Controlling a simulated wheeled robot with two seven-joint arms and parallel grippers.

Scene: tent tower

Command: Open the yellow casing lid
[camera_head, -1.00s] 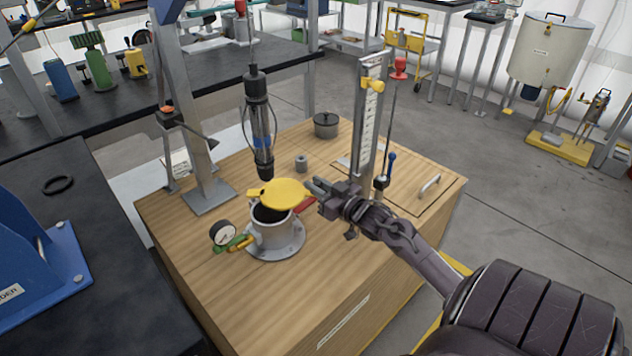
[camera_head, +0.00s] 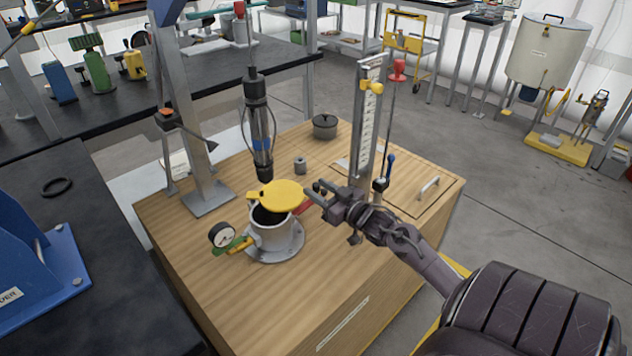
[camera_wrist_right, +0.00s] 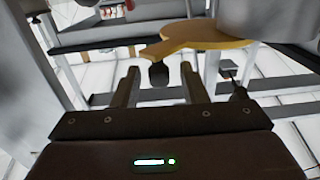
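The yellow casing lid (camera_head: 276,195) sits above the grey round casing (camera_head: 273,238) on the wooden cabinet top. The casing's dark opening shows below the lid's front edge, so the lid stands partly raised. My right gripper (camera_head: 312,193) is just right of the lid, with its fingers pointing at the lid's edge. In the right wrist view the fingers (camera_wrist_right: 160,84) are apart with nothing held between them. The lid (camera_wrist_right: 205,38) shows there beyond the fingertips; whether a finger touches it I cannot tell. My left gripper is not in view.
A hanging dark probe (camera_head: 258,130) is just behind the lid. A pressure gauge (camera_head: 222,235) is left of the casing. An upright scale post (camera_head: 367,120) stands behind my right gripper. A small grey cylinder (camera_head: 300,165) and a dark lidded pot (camera_head: 325,126) stand farther back.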

